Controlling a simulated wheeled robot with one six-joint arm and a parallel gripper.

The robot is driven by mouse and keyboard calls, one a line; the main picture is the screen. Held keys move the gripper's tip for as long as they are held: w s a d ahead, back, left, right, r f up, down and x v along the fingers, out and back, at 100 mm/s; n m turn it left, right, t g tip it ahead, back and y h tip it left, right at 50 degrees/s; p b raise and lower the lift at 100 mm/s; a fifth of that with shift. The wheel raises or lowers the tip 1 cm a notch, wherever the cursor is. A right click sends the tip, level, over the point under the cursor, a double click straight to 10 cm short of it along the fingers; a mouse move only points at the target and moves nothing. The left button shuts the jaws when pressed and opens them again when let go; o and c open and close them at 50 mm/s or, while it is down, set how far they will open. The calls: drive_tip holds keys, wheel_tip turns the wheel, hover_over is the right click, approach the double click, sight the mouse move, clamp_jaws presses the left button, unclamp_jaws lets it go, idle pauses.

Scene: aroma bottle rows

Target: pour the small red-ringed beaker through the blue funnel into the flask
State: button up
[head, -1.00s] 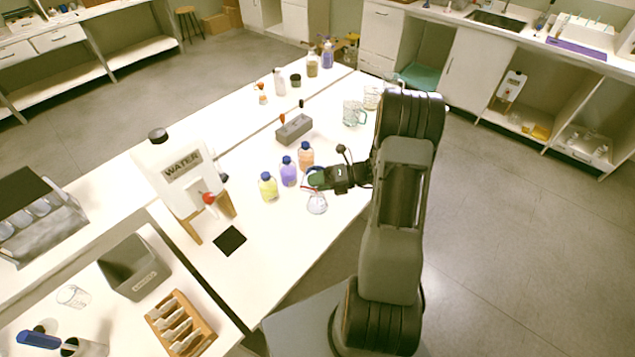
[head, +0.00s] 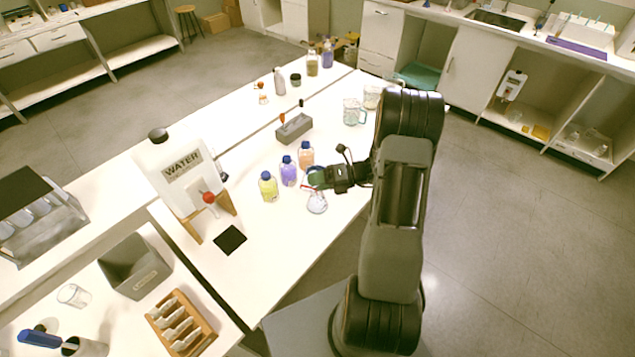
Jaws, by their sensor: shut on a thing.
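My gripper (head: 318,178) is shut on the small red-ringed beaker (head: 306,187) just above the flask, beyond the bottles' right end. Only a bit of the beaker's red ring shows at the fingertips; the rest is hidden or too small to tell, including its tilt and contents. The clear flask (head: 317,205) stands on the white bench directly below the gripper. A bluish edge at its top seems to be the blue funnel, mostly hidden under the gripper and beaker. I cannot see whether any liquid is flowing.
Blue-capped bottles, yellow (head: 268,187), purple (head: 288,172) and orange (head: 306,155), stand close left of and behind the gripper. A grey block (head: 294,129) and glass mugs (head: 353,112) stand farther back.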

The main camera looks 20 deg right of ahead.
drive_tip(key=shift+r+m+p, duration=0.3)
drive_tip(key=shift+m+p, duration=0.2)
drive_tip(key=shift+p, duration=0.75)
idle(2.2)
drive_tip(key=shift+w+d+r+m+g+y+p, duration=0.3)
drive_tip(key=shift+w+d+m+y+p, duration=0.25)
drive_tip(key=shift+p, duration=0.35)
idle(3.7)
